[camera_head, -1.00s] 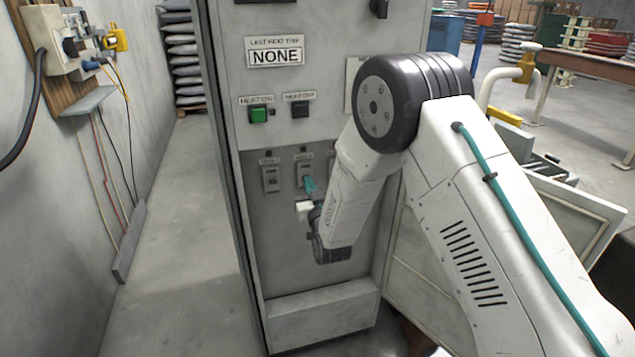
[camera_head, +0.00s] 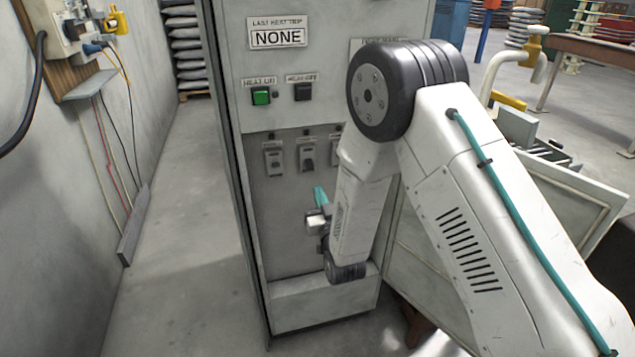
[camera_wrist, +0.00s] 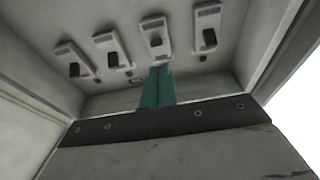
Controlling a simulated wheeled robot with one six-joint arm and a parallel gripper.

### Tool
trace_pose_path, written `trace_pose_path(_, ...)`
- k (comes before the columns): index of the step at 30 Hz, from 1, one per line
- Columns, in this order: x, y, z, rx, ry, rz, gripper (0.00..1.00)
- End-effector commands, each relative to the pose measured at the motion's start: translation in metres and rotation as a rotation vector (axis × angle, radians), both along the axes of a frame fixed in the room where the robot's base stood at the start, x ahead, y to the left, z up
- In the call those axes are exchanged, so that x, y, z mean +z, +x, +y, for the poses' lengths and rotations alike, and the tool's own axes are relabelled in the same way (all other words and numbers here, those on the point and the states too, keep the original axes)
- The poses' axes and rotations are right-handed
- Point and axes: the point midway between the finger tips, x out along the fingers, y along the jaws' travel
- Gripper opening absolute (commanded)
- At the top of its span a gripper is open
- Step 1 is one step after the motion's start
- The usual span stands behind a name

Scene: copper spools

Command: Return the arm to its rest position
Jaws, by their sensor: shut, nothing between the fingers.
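My white arm reaches in from the right in the head view, with its dark round elbow joint in front of the grey cabinet (camera_head: 290,290). My gripper (camera_head: 320,195), with teal fingers, is shut and empty. It points at the cabinet's recessed switch panel, below the row of switches, and looks apart from them. In the wrist view the teal fingers (camera_wrist: 157,88) are together, with several switches (camera_wrist: 155,35) beyond them. In the head view, two switches show clearly, a left one (camera_head: 273,158) and a middle one (camera_head: 307,155); my arm partly hides another.
A green button (camera_head: 261,96) and a dark button (camera_head: 302,92) sit above the switches. An open cabinet door (camera_head: 570,200) stands right, behind my arm. A wall with electrical boxes (camera_head: 85,40) is at left. The floor between wall and cabinet is clear.

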Motion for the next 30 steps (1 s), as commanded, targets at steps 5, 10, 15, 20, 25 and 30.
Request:
trace_pose_path(5, -0.003, -0.003, -0.002, -0.002, 0.0, 0.0, 0.0)
trace_pose_path(10, -0.003, -0.003, -0.002, -0.002, 0.0, 0.0, 0.0)
trace_pose_path(15, -0.012, -0.001, -0.001, 0.0, -0.012, 0.042, 0.0)
trace_pose_path(20, -0.067, -0.003, 0.0, 0.016, -0.085, 0.297, 0.0)
trace_pose_path(25, -0.113, -0.028, -0.006, 0.04, -0.189, 0.671, 0.0)
trace_pose_path(30, -0.107, -0.063, -0.031, 0.044, -0.269, 0.99, 0.0)
